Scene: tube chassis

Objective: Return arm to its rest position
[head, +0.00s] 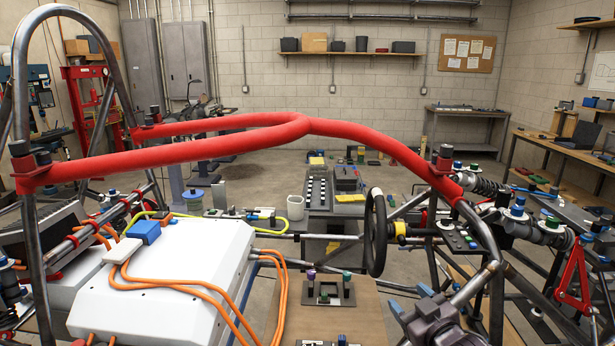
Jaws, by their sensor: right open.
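My right gripper (409,299) is at the bottom of the head view, right of centre. Its two blue-grey fingertips are apart and nothing shows between them. The dark wrist behind it runs down out of the bottom edge. In the picture it is to the right of a dark fixture plate (328,290) with a purple-topped and a green-topped post, and below the black steering wheel (375,232). My left gripper is not in view.
A red padded tube (230,140) spans the chassis frame above. A bare steel tube (475,285) passes close to the right of my gripper. A white battery box (165,275) with orange cables fills the lower left. A brown board (365,325) lies below the fixture.

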